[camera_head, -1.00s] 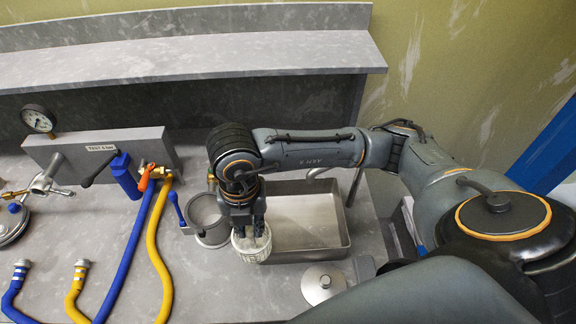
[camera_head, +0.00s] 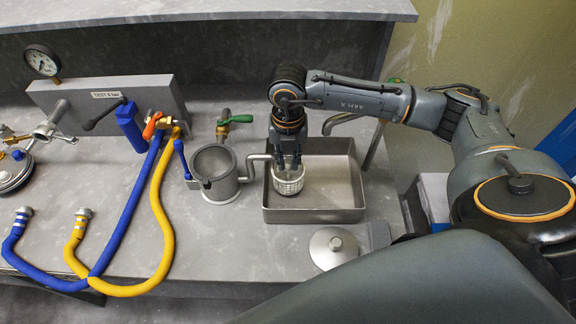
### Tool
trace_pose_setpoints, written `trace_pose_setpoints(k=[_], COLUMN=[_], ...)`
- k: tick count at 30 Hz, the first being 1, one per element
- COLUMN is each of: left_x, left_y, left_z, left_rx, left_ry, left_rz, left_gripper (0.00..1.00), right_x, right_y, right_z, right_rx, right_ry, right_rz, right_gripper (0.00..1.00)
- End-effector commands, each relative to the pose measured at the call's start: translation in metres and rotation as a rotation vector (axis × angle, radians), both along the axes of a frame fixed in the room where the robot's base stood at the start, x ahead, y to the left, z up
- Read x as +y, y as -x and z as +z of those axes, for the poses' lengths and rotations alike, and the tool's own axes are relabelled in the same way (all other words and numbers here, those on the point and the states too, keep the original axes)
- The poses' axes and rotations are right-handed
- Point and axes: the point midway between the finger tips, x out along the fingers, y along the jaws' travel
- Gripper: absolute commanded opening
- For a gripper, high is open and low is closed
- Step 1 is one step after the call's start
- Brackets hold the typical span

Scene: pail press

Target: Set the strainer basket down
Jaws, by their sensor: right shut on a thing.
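I cannot tell whether the basket touches the tray floor. The gripper's fingers hide part of the basket's top. My left gripper is not in view.
A grey metal pot (camera_head: 215,177) with a pipe stands left of the tray. A round lid (camera_head: 333,246) lies in front of the tray. Blue (camera_head: 122,215) and yellow (camera_head: 160,235) hoses run across the left bench. A gauge (camera_head: 42,61) stands at back left.

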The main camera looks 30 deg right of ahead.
Motion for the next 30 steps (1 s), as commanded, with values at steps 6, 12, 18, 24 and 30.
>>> trace_pose_setpoints(k=[6,12,18,24,30], left_x=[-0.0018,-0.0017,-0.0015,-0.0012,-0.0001], left_y=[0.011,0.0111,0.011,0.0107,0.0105], left_z=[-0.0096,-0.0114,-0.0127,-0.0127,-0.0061], left_rx=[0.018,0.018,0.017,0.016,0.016], left_ry=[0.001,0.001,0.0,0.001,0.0], left_rz=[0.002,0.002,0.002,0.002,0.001], left_gripper=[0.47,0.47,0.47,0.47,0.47], right_x=[0.0008,0.0009,0.001,0.0009,0.0009], right_y=[0.0001,0.0002,0.0003,0.0004,0.0003], right_z=[-0.0171,-0.0189,-0.0201,-0.0201,-0.0137], right_rx=[-0.001,-0.001,-0.001,-0.001,-0.001], right_ry=[-0.001,-0.001,-0.001,-0.001,-0.001], right_rz=[0.001,0.001,0.0,0.0,0.0], right_gripper=[0.0,0.0,0.42,0.43,0.43])
